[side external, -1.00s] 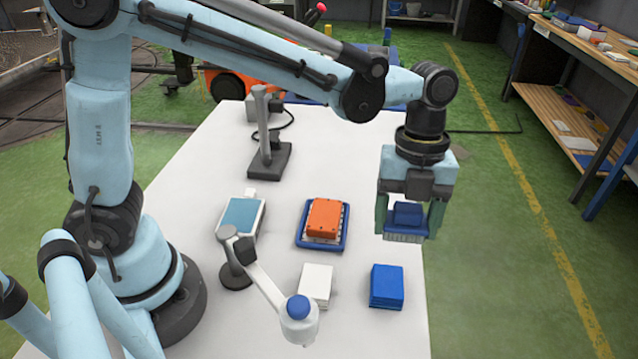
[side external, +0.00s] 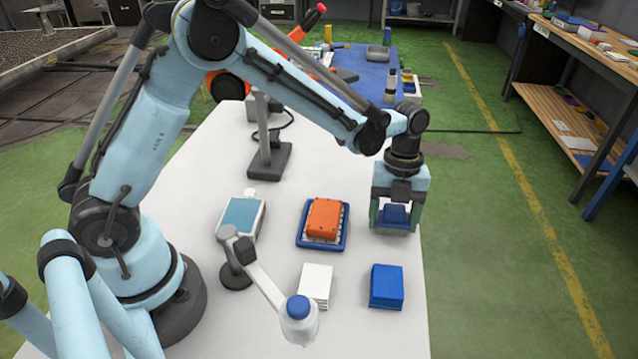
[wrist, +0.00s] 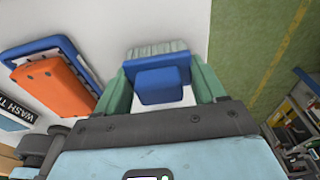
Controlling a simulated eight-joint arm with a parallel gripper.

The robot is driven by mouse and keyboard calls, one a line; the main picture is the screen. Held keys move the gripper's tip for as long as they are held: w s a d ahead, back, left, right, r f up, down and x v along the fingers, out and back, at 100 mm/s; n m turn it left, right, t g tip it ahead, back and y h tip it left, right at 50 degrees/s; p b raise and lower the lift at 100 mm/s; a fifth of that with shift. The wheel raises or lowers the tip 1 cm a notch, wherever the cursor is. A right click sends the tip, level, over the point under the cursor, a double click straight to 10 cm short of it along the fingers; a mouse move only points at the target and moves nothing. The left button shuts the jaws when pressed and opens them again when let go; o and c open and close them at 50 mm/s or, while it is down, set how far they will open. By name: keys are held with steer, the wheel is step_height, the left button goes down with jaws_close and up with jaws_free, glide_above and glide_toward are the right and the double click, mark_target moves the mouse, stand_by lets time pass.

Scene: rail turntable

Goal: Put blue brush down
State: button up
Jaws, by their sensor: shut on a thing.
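The blue brush (side external: 395,214) has a blue block handle and pale bristles below. My gripper (side external: 396,217) is shut on it, over the right part of the white table, to the right of the orange brush. In the wrist view the blue brush (wrist: 160,82) sits between the green fingers of my gripper (wrist: 161,90), with its pale bristles at the far side. The brush is low over the table. I cannot tell if the bristles touch the surface.
An orange brush (side external: 324,217) rests on a blue tray (side external: 302,241). A blue block (side external: 386,286) and a white stack (side external: 316,283) lie nearer the camera. A teal-topped box (side external: 242,217) and a jointed arm with a blue cap (side external: 298,307) stand left. The white table's right edge (side external: 424,300) is close.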

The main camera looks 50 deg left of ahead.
steer(key=shift+f, duration=0.2)
steer(key=o, duration=0.9)
steer(key=shift+o, duration=0.2)
